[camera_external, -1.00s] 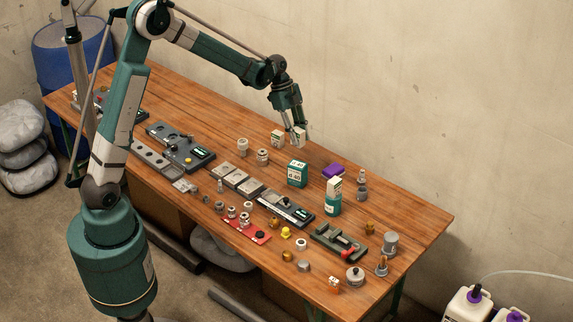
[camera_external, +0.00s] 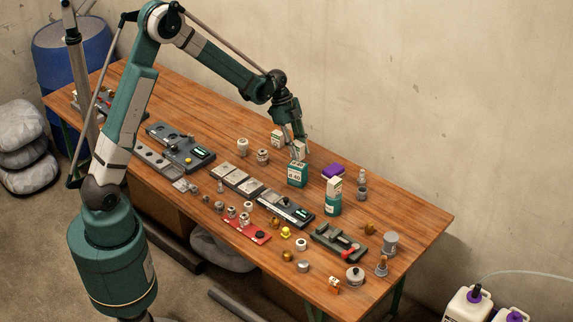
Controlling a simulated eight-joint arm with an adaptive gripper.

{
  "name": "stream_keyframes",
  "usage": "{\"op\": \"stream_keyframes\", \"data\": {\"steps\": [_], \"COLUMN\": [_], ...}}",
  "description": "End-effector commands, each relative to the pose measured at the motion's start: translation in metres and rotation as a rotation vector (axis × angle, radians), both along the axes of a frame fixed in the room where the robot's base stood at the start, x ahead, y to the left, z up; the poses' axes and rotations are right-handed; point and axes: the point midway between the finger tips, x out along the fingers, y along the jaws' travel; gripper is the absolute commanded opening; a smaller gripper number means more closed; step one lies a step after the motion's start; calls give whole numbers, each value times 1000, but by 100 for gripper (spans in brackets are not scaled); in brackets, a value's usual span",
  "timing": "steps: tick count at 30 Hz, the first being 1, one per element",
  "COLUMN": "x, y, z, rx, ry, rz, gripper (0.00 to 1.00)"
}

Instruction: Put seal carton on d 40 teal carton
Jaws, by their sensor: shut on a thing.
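My gripper (camera_external: 299,142) is shut on a small white carton (camera_external: 298,152), probably the seal carton; its label is too small to read. The teal carton marked D 40 (camera_external: 297,177) stands upright on the table, with a teal body and a white band. The held carton is at the top back edge of the teal carton in the picture. I cannot tell whether the two touch or whether the held carton is above or behind it. The fingers hide part of the held carton.
A purple block (camera_external: 333,170) and a teal bottle-like pack with a white box on top (camera_external: 333,198) stand to the right. Metal fittings (camera_external: 262,157) are at left. Bare wood (camera_external: 410,215) lies to the right.

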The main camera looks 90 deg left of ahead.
Motion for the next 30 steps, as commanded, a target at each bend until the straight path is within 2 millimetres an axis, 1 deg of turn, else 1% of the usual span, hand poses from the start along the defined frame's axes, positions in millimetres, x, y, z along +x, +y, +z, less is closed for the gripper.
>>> {"op": "stream_keyframes", "data": {"steps": [6,9,19,24,25,27,28,30], "x": [0,0,0,0,0,0,0,0], "y": [0,0,0,0,0,0,0,0], "z": [-23,-30,-31,-35,-34,-34,-34,-34], "rx": [0,0,0,0,0,0,0,0], "ry": [0,0,0,0,0,0,0,0], "rz": [0,0,0,0,0,0,0,0], "gripper": [9,9,9,9,25,34,36,36]}}
